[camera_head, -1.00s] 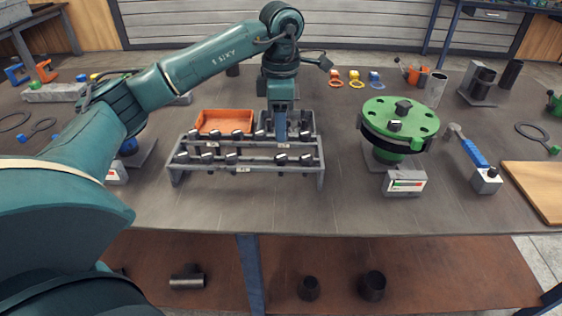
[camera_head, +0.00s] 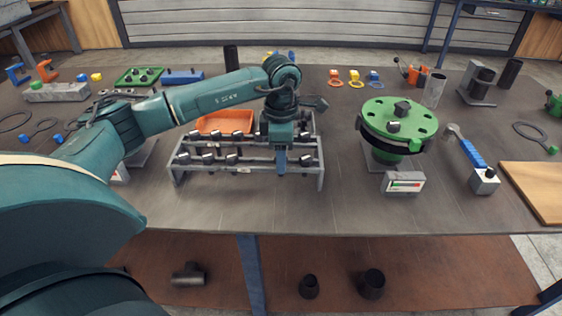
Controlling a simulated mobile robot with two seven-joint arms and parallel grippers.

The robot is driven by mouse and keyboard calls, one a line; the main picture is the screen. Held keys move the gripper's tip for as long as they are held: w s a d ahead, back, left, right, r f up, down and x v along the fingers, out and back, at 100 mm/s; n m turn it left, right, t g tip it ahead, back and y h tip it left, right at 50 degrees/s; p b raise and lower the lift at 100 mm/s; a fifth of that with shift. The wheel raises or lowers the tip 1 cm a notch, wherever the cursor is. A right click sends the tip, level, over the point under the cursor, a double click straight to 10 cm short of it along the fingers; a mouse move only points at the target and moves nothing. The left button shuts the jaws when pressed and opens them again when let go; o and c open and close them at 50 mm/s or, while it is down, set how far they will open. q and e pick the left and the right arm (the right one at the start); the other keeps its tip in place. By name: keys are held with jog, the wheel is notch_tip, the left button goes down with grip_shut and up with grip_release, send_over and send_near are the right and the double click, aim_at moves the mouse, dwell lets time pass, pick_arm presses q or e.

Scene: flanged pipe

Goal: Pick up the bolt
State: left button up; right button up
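Several dark bolts with hex heads stand in two rows on a grey stepped rack (camera_head: 250,169). One front-row bolt (camera_head: 232,158) is left of my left gripper, and another bolt (camera_head: 306,159) is just right of it. My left gripper (camera_head: 281,171) points down at the front row, between these two. Its narrow blue-grey fingers hide the rack spot behind them. I cannot tell whether they are apart or touch a bolt. The green flange (camera_head: 385,112) on its stand carries dark bolt heads on top. My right gripper is not in view.
An orange tray (camera_head: 224,122) lies behind the rack. A small gauge box (camera_head: 403,182) stands before the flange, and a blue-handled wrench (camera_head: 470,151) lies to its right. A wooden board (camera_head: 538,188) is at the right edge. The table front is clear.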

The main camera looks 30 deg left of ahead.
pick_arm(q)
grip_shut()
dwell(0.3)
